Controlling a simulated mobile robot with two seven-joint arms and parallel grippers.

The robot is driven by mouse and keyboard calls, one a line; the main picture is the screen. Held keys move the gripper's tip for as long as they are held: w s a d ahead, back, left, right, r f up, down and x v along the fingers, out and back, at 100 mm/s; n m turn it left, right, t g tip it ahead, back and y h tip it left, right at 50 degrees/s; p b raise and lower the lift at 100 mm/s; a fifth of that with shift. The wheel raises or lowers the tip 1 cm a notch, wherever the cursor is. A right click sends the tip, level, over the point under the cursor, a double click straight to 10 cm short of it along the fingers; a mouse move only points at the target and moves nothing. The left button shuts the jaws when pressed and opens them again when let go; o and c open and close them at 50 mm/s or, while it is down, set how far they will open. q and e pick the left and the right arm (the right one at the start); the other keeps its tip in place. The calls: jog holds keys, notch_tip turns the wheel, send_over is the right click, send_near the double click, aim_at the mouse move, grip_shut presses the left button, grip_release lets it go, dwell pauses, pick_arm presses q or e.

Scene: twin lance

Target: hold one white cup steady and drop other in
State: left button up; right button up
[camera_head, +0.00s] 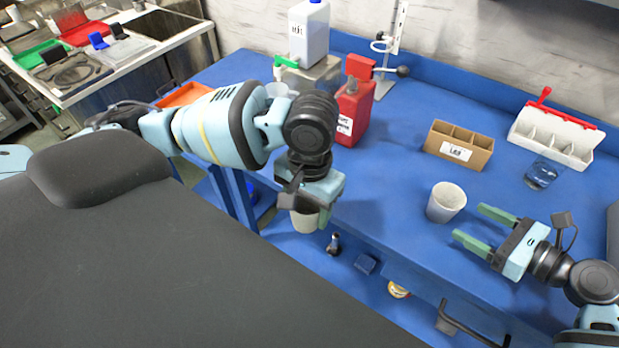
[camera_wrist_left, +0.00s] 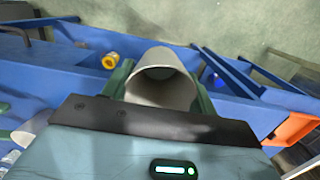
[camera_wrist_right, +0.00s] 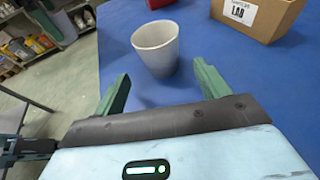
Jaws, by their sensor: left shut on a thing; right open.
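One white cup (camera_head: 306,219) is held in my left gripper (camera_head: 312,212), which is shut on it in front of the table's edge. The left wrist view shows this cup (camera_wrist_left: 162,80) between the green fingers, its open mouth facing the camera. The other white cup (camera_head: 446,202) stands upright on the blue table. My right gripper (camera_head: 476,226) is open and empty, its fingers pointing at this cup from the right, apart from it. In the right wrist view the standing cup (camera_wrist_right: 156,48) is ahead, beyond the two open fingers.
A cardboard divided box (camera_head: 458,148), a white divided tray (camera_head: 555,135) and a clear glass (camera_head: 542,173) stand behind the cup. A red bottle (camera_head: 354,112) and a white jug (camera_head: 308,32) are further back. The blue table (camera_head: 400,165) is clear left of the standing cup.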

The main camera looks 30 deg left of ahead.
aim_at(455, 213)
pick_arm(q)
jog(key=f, duration=0.1)
jog(key=f+b, duration=0.1)
jog(key=shift+s+f, duration=0.2)
jog(key=shift+f, duration=0.15)
pick_arm(e)
jog(key=x, duration=0.3)
jog(key=shift+a+f, duration=0.2)
jog(key=shift+a, duration=0.1)
pick_arm(q)
jog(key=shift+r, duration=0.25)
pick_arm(e)
jog(key=shift+w+a, duration=0.35)
jog(key=shift+a, duration=0.5)
jog(key=shift+x, duration=0.85)
jog(key=shift+f, duration=0.1)
jog(key=c, duration=0.7)
